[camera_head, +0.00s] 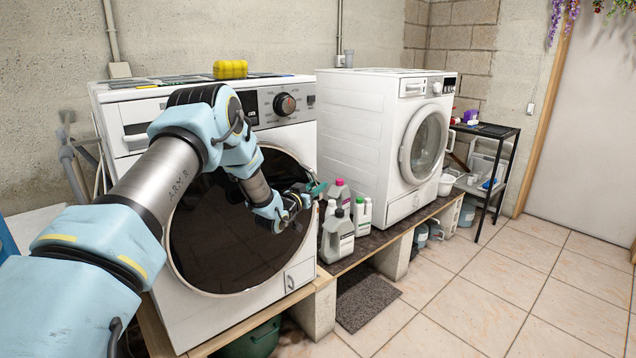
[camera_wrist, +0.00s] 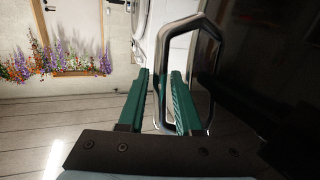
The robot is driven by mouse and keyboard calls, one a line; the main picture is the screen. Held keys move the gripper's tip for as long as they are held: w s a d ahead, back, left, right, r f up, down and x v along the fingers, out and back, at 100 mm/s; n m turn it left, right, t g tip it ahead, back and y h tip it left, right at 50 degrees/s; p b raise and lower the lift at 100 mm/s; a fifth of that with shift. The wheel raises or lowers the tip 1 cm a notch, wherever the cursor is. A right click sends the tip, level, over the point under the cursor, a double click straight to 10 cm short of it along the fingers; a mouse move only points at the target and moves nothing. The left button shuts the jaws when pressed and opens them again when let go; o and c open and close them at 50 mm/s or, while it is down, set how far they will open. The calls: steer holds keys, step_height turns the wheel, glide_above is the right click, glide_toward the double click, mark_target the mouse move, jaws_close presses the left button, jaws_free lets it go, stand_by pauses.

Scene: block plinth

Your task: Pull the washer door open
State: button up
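The near white washer (camera_head: 135,170) has a large round dark glass door (camera_head: 225,235), which looks closed. My gripper (camera_head: 316,188) is at the door's right edge in the head view, with my arm crossing in front of the washer. In the wrist view, the green fingers of my gripper (camera_wrist: 161,76) are apart. A grey loop-shaped handle (camera_wrist: 161,55) stands beside the dark glossy door surface (camera_wrist: 235,60). One bar of the handle runs between the fingers, with a gap visible; contact cannot be told. The head view hides the handle behind my gripper.
A second white washer (camera_head: 350,120) stands to the right. Several bottles, including a grey jug (camera_head: 338,238), stand on the plinth (camera_head: 425,214) close to my gripper. A yellow item (camera_head: 230,69) lies on the near washer. A dark mat (camera_head: 367,303) lies on the tiled floor, open at right.

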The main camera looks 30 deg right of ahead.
steer(key=shift+w+d, duration=0.2)
steer(key=shift+d, duration=0.2)
jaws_close()
stand_by(1.3)
